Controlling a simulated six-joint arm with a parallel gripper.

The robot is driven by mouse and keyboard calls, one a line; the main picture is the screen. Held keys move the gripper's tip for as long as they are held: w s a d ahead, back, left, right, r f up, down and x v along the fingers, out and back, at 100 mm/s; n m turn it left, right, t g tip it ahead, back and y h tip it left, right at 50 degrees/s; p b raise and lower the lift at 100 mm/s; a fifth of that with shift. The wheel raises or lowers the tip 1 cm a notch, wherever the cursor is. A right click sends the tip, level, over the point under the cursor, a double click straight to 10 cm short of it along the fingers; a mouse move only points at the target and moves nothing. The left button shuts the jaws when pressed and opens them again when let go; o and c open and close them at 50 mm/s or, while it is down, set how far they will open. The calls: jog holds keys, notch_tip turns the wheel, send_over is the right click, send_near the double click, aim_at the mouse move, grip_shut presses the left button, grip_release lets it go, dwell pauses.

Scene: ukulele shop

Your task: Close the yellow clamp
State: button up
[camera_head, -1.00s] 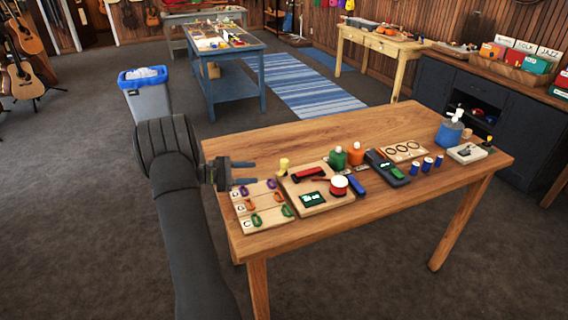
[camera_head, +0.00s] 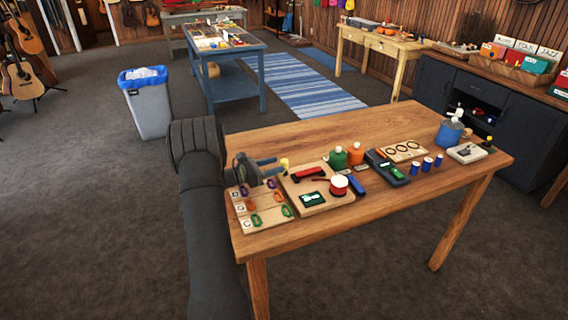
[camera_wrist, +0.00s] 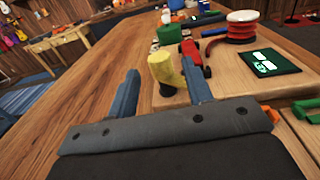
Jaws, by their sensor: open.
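The yellow clamp (camera_head: 284,163) is a small upright yellow piece on a dark base at the left side of the wooden table. In the wrist view, the yellow clamp (camera_wrist: 164,70) stands between my two fingers, nearer the right one. My gripper (camera_head: 277,167) is open, with its fingers pointing at the clamp from the left, low over the table. The fingertips are close to the clamp; I cannot tell whether they touch it. Nothing is held.
A wooden board (camera_head: 318,205) with a red spool (camera_head: 338,186) lies right of the clamp. A lettered board with coloured rings (camera_head: 245,220) lies in front. The table's back left is clear.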

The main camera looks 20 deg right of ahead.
aim_at(284, 160)
jog(key=shift+w+d, duration=0.1)
jog(key=shift+d, duration=2.1)
jog(key=shift+c, duration=0.5)
jog(key=c, duration=0.9)
jog(key=shift+o, duration=0.2)
jog(key=shift+t, duration=0.3)
jog(key=n+t, duration=0.2)
jog(key=t, duration=0.1)
jog(key=n+t+y, duration=0.1)
jog(key=n+t, duration=0.1)
jog(key=t, duration=0.1)
jog(key=shift+y, duration=0.3)
jog(key=shift+n+t+y, duration=1.8)
jog(key=shift+n+t, duration=0.3)
jog(key=shift+t, duration=0.5)
jog(key=shift+n+y, duration=0.3)
